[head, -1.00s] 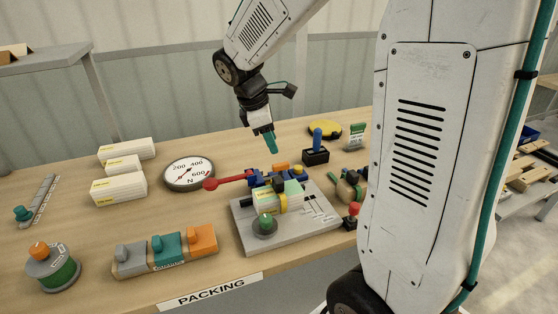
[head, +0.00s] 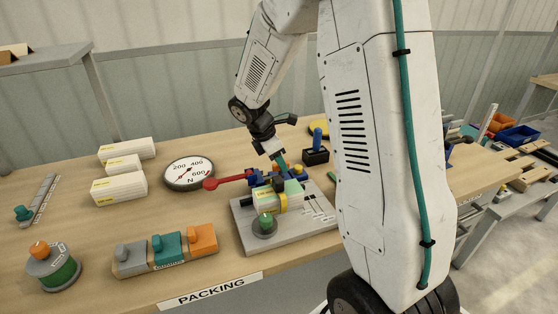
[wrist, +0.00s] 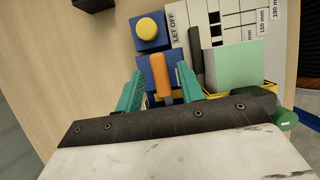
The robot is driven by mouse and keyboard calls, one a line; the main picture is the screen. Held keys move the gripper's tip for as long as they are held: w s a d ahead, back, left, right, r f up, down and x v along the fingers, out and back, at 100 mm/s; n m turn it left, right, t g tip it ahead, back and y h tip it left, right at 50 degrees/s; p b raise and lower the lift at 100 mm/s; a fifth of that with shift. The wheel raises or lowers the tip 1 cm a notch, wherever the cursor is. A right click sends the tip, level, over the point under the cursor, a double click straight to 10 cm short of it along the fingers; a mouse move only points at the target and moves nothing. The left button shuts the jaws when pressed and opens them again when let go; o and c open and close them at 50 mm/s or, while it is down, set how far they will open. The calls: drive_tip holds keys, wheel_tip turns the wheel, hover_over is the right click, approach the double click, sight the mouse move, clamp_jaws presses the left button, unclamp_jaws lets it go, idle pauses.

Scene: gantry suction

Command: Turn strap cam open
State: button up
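An orange lever (wrist: 160,75), which looks like the strap cam, stands out from a blue block (wrist: 149,75) in the wrist view. My gripper (wrist: 158,90) has its teal fingers on either side of this lever, with a narrow gap showing on each side. It is open. In the head view my gripper (head: 281,163) is low over the blue mechanism (head: 257,180) at the back of the grey plate (head: 285,233), and its fingers hide the lever there. A pale green box (head: 268,199) with a yellow strap (head: 281,200) sits on the plate.
A yellow button (wrist: 150,27) on a blue block, beside a LET OFF label, is just beyond the lever. A dark bar (wrist: 195,50) and the box stand close to the right finger. A red-ended lever (head: 211,184) reaches toward the dial gauge (head: 189,173). The table's left side holds white boxes (head: 120,188).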

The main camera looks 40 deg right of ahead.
clamp_jaws()
drive_tip(key=shift+m, duration=0.3)
drive_tip(key=m, duration=0.1)
drive_tip(key=m+g, duration=0.1)
drive_tip(key=m, duration=0.1)
drive_tip(key=shift+w+d+g+y, duration=0.1)
drive_tip(key=shift+w+g+y, duration=0.05)
drive_tip(key=shift+g+y, duration=0.15)
drive_tip(key=m, duration=0.2)
drive_tip(key=m+g+y, duration=0.1)
drive_tip(key=m, duration=0.2)
drive_tip(key=shift+d+y, duration=0.1)
drive_tip(key=shift+y, duration=0.2)
drive_tip(key=m, duration=0.2)
drive_tip(key=m+y, duration=0.1)
drive_tip(key=m, duration=0.1)
drive_tip(key=shift+w+d+m+g+y, duration=0.1)
drive_tip(key=shift+m+g+y, duration=0.2)
drive_tip(key=shift+d+m+y, duration=0.1)
drive_tip(key=shift+m+y, duration=0.8)
drive_tip(key=shift+m, duration=1.4)
